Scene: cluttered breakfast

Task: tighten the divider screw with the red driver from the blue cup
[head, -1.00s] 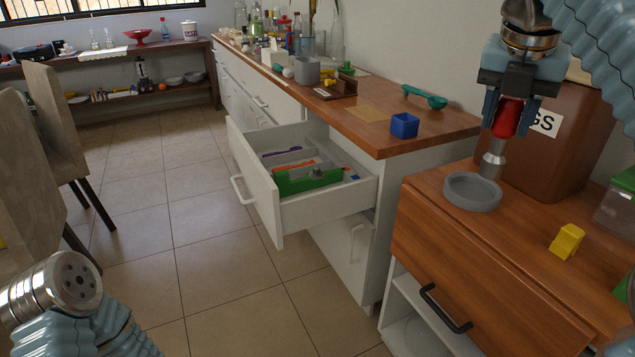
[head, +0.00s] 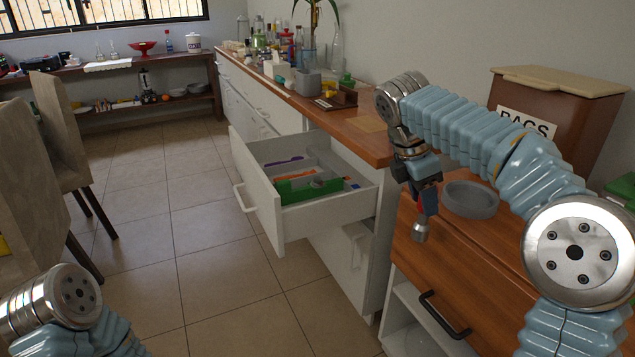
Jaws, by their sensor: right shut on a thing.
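My right gripper (head: 427,198) points down and is shut on the red driver (head: 420,232). The driver's metal end hangs low, between the open drawer and the grey round dish; most of its red handle is hidden by the fingers. The green divider (head: 296,192) stands inside the open white drawer (head: 262,199), to the left of the driver. A small grey part (head: 317,183) on the divider may be its screw; it is too small to be sure. The driver is apart from the divider. The blue cup is hidden behind my right arm. My left gripper is out of view.
A grey round dish (head: 470,199) sits on the wooden cabinet top beside the driver. A brown bin marked BAGS (head: 560,105) stands behind. Purple and orange items lie in the drawer's other compartments.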

